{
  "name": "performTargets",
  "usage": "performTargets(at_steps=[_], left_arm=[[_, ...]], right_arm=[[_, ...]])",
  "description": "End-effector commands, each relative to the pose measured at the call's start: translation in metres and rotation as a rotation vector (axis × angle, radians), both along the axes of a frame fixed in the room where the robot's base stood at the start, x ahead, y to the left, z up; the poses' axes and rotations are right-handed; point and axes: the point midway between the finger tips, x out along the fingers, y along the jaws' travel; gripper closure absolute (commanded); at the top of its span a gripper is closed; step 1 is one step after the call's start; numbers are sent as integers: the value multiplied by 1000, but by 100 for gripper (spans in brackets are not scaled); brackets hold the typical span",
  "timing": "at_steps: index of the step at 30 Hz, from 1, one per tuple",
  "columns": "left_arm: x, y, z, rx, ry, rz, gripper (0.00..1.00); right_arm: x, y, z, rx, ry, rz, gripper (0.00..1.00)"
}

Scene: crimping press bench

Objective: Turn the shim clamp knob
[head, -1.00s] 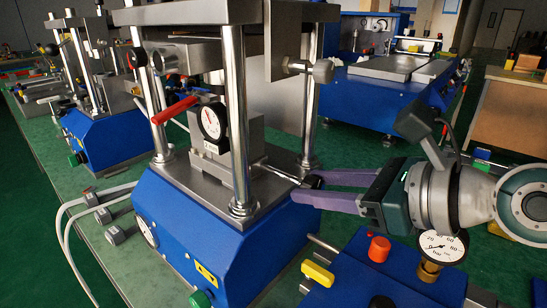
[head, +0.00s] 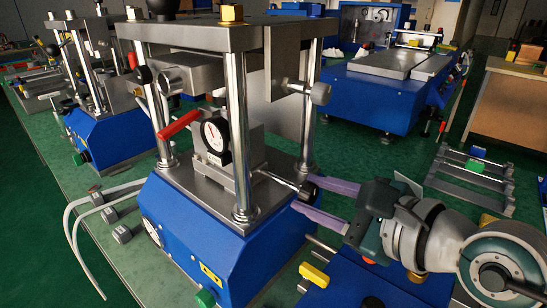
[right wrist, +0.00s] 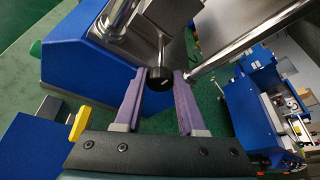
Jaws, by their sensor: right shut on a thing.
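The shim clamp knob (head: 308,189) is a small black knob at the end of a thin metal rod, low on the right side of the blue press (head: 215,232). In the right wrist view the knob (right wrist: 159,78) sits between the tips of two purple fingers. My right gripper (head: 303,194) reaches it from the right and is shut on it. The fingers partly hide the knob in the head view. My left gripper is not in view.
Steel posts (head: 240,130) and a dial gauge (head: 214,134) stand close to the knob. A yellow block (head: 314,274) and a blue unit (head: 350,290) lie below my right arm. A grey rack (head: 470,178) stands to the right.

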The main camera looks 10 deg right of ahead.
Motion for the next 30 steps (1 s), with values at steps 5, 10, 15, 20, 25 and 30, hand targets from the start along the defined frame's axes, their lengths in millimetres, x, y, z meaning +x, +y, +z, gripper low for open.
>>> performTargets(at_steps=[5, 10, 15, 20, 25, 30], left_arm=[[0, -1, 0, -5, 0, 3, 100], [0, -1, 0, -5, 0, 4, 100], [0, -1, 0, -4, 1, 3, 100], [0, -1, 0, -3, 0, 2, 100], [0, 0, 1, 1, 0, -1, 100], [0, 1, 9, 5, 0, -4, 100]], right_arm=[[0, 0, 0, -1, 0, 0, 100], [0, 0, 0, -1, 1, -1, 52], [0, 0, 0, 0, 0, 0, 33], [0, 0, 0, 1, 0, 0, 31], [-3, -2, 1, 0, 2, 0, 31], [-24, -11, 10, 0, 3, 0, 31]])
